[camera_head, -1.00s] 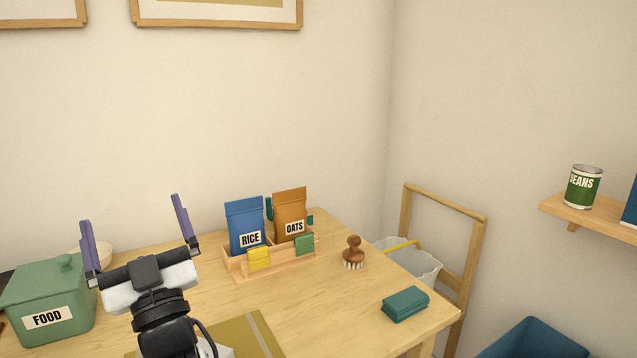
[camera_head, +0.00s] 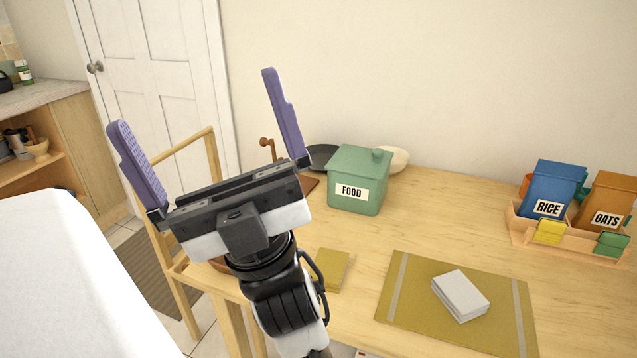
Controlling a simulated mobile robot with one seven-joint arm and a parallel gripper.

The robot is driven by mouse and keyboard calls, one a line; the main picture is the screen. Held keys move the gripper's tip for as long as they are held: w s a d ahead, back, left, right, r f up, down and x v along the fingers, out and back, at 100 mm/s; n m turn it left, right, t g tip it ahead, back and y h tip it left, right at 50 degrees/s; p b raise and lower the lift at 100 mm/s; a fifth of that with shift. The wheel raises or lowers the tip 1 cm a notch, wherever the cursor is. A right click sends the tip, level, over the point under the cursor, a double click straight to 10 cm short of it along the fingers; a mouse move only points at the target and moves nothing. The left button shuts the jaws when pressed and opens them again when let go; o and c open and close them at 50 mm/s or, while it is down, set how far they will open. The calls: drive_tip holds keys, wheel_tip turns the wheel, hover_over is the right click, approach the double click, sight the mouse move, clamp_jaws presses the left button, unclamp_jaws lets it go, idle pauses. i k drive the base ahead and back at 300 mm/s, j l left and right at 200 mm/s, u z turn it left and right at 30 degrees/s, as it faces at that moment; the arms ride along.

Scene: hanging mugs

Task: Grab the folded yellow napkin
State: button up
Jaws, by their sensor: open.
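A folded mustard-yellow cloth, which looks like the napkin (camera_head: 334,268), lies flat on the wooden table (camera_head: 440,190) near its front edge. My arm partly covers its left side. My gripper (camera_head: 195,100) is raised, with its two purple fingers spread wide and nothing between them. It is up and to the left of the napkin in the picture, apart from it.
A green FOOD box (camera_head: 357,185) stands behind the napkin. To the right lies an olive placemat (camera_head: 410,312) with a white folded stack (camera_head: 460,293). A wooden holder (camera_head: 570,238) carries RICE and OATS bags. A chair (camera_head: 185,155) stands left.

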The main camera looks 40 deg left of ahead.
sight(332, 264)
drive_tip(key=u, duration=1.05)
